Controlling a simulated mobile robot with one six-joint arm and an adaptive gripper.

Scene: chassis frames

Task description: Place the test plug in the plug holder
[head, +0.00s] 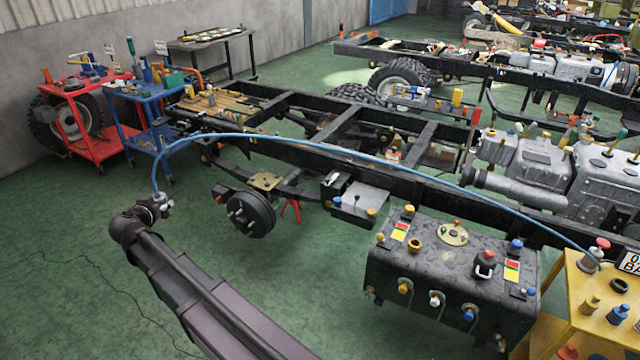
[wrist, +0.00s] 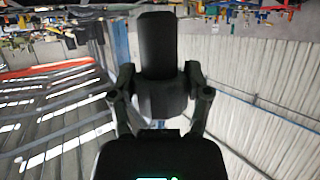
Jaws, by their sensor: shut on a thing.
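My gripper (head: 163,204) is at the left in the head view, raised over open green floor. In the wrist view my gripper (wrist: 158,88) is shut on a black, rounded cylindrical thing, which I take to be the test plug (wrist: 156,45). One finger is on each side of it. A light blue hose (head: 330,147) rises from my gripper and arches right to a grey fitting on the yellow stand (head: 577,292). In the head view the plug is too small to make out clearly. I cannot tell which fitting is the plug holder.
A black chassis frame (head: 440,176) runs across the middle, with a brake drum (head: 250,213) on its near side. A dark tank (head: 445,270) with coloured caps stands before the frame at right. Red (head: 84,88) and blue (head: 142,93) carts stand behind left. Floor around my gripper is clear.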

